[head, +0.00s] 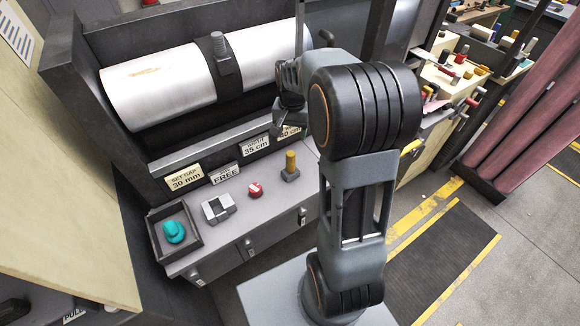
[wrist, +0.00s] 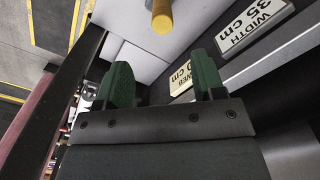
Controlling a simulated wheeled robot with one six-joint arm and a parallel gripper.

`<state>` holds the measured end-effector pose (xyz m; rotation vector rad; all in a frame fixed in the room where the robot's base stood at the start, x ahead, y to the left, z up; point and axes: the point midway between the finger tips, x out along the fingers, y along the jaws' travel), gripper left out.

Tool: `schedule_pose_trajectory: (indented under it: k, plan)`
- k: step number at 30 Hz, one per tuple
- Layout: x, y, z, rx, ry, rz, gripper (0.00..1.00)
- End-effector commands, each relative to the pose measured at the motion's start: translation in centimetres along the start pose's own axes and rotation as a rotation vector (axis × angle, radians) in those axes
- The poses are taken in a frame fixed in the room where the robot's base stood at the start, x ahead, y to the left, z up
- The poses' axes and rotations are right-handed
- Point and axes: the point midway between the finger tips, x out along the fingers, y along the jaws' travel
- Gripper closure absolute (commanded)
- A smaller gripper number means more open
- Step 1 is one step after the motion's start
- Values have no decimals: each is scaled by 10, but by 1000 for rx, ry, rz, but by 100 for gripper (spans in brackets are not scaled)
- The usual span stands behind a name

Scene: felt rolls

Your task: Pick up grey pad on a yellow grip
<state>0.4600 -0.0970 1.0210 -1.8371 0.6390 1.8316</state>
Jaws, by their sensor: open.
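The grey pad with a yellow grip stands on the grey ledge; its upright yellow grip (head: 291,162) rises from a small grey base (head: 290,176) in the head view. In the wrist view the yellow grip (wrist: 161,18) shows at the top edge, with most of the pad cut off. My gripper (head: 284,118) is above and behind the grip in the head view, over the label strip, and not touching it. In the wrist view its two dark green fingers (wrist: 163,82) are spread with nothing between them.
On the ledge (head: 240,224) are a red knob (head: 255,189), a grey-and-white block (head: 218,208) and a dark tray (head: 157,243) holding a teal piece (head: 174,231). Labels and a large pale roll (head: 165,82) lie behind. My arm hides the ledge's right end.

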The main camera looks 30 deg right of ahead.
Motion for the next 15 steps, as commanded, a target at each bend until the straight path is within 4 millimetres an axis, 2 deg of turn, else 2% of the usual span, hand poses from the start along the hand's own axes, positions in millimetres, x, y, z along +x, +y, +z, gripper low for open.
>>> schedule_pose_trajectory:
  k: [3, 9, 15]
  plan:
    - [23, 0, 0, 6, -8, 4, 37]
    - [56, -1, 0, 2, -6, 3, 37]
    - [73, -2, 0, 1, -4, 2, 37]
